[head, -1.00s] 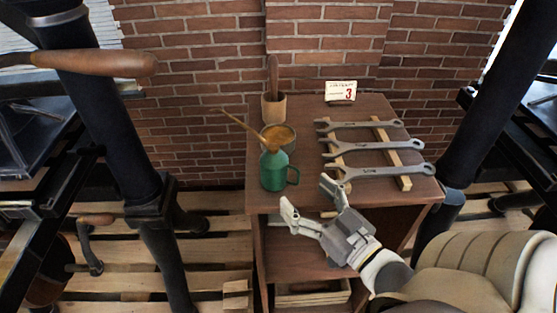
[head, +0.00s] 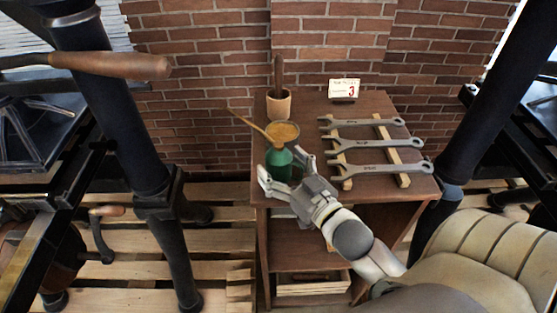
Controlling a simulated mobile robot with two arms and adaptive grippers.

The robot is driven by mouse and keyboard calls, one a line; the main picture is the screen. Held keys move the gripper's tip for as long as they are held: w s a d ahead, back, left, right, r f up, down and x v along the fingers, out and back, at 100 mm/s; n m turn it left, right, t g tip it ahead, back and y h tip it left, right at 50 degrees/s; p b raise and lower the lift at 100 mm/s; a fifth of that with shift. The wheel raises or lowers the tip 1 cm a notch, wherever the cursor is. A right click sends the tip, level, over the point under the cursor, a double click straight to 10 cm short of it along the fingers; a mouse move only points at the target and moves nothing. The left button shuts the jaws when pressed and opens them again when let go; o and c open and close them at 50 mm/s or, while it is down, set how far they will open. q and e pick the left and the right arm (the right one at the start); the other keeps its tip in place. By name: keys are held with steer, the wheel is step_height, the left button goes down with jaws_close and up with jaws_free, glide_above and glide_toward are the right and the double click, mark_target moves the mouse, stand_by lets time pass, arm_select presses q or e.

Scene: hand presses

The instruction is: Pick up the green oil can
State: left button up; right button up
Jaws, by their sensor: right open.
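The green oil can (head: 279,162) stands upright on the brown wooden cabinet top near its front left edge. Its thin brass-coloured spout leans up to the left. My right gripper (head: 279,172) is open, with its fingers on either side of the can's lower body. The gripper hides the can's base and handle, and I cannot tell whether the fingers touch it. My left gripper is not in view.
A wooden mortar with pestle (head: 278,104) is at the back left. Black presses flank the cabinet.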

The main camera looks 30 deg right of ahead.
steer(key=shift+w+f, duration=0.1)
steer(key=shift+w, duration=0.6)
steer(key=c, duration=1.4)
